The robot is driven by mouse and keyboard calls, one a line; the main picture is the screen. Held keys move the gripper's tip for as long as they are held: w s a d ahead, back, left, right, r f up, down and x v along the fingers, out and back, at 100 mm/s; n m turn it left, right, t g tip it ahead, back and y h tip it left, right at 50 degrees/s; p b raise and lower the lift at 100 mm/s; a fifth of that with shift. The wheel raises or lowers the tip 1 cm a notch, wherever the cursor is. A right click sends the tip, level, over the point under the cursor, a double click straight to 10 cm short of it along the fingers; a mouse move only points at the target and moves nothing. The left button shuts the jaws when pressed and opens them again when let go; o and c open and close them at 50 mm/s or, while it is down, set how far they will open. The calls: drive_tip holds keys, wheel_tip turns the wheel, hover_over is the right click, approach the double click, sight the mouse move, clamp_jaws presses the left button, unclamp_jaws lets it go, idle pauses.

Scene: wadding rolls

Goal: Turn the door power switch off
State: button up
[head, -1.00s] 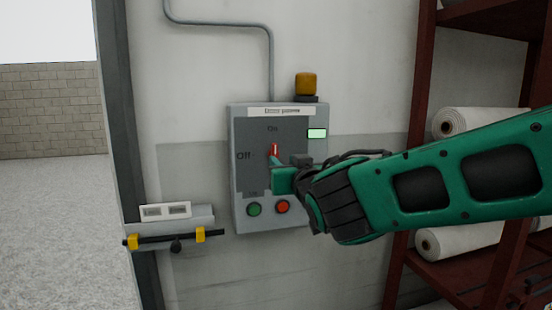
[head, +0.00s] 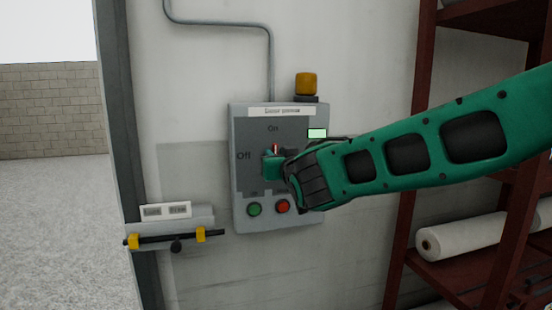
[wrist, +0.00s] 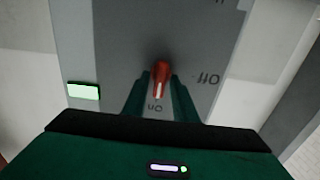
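The door power switch is a red rotary handle with a white stripe; its top (head: 275,147) shows above my gripper in the head view. It points at the "On" label. In the wrist view, which is upside down, the handle (wrist: 161,78) stands between my green fingers, its stripe towards "On"; "Off" is to its side. My gripper (head: 270,163) is at the grey control box (head: 240,190), with one finger on each side of the handle. I cannot tell whether the fingers press on it. The handle's lower part is hidden in the head view.
Below the switch are a green button (head: 254,210) and a red button (head: 283,206). A small lit panel (head: 317,133) is at the upper right and an amber lamp (head: 306,84) on top. A rack with white rolls (head: 460,237) stands right; a bolt (head: 175,238) is lower left.

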drive_tip(key=shift+c, duration=1.4)
drive_tip(key=shift+a, duration=0.1)
drive_tip(key=n, duration=0.8)
drive_tip(key=shift+a+f, duration=0.15)
drive_tip(key=n, duration=0.5)
drive_tip(key=shift+s+a+f+n, duration=0.15)
drive_tip(key=shift+f+n, duration=0.1)
drive_tip(key=shift+n, duration=0.15)
drive_tip(key=shift+f+n, duration=0.15)
drive_tip(key=shift+n, duration=0.9)
drive_tip(key=shift+f+n, duration=0.1)
drive_tip(key=shift+n, duration=0.95)
